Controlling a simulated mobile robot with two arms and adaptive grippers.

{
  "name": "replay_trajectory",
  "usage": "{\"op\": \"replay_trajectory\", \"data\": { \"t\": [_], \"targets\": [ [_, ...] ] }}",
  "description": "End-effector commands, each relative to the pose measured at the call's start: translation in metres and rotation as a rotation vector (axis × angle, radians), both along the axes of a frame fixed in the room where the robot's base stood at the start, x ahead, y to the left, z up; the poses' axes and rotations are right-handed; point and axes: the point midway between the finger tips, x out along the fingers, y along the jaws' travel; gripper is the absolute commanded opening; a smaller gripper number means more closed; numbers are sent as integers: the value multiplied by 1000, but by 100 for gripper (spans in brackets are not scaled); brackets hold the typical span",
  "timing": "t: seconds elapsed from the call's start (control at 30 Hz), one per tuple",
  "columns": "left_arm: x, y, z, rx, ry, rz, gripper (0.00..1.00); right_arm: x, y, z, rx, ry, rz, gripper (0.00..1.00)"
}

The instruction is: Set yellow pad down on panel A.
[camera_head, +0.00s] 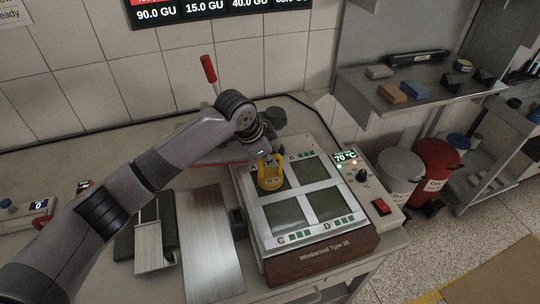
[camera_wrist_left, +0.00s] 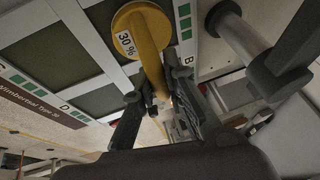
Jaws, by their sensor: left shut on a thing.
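The yellow pad (camera_head: 270,178) is a round disc with a handle, over the back left panel (camera_head: 291,185) of the press. In the left wrist view the yellow pad (camera_wrist_left: 139,28) shows a "30 %" label. My left gripper (camera_head: 265,152) is shut on the pad's handle; the fingers (camera_wrist_left: 160,112) also show in the left wrist view. Part of panel A and its letter are hard to see behind the pad and gripper. I cannot tell whether the disc touches the panel. My right gripper is not in view.
The press has other dark panels: back right (camera_head: 314,173), front left (camera_head: 284,216) and front right (camera_head: 326,202). A control box (camera_head: 367,179) reading 70 °C stands at its right. A metal plate (camera_head: 208,235) lies at its left. A red-handled lever (camera_head: 208,68) rises behind.

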Motion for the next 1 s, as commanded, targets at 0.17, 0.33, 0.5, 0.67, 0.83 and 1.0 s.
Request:
{"op": "replay_trajectory", "data": {
  "t": [0.17, 0.33, 0.5, 0.67, 0.83, 1.0],
  "targets": [
    [1, -1, 3, -4, -5, 0, 0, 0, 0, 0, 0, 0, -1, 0],
    [0, 0, -2, 0, 0, 0, 15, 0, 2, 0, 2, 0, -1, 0],
    [0, 0, -2, 0, 0, 0, 26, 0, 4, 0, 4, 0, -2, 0],
    [0, 0, -2, 0, 0, 0, 32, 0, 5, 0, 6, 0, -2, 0],
    [0, 0, -2, 0, 0, 0, 32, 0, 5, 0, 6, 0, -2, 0],
    [-1, 2, 6, -1, 0, 0, 32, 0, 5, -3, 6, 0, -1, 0]
  ]
}}
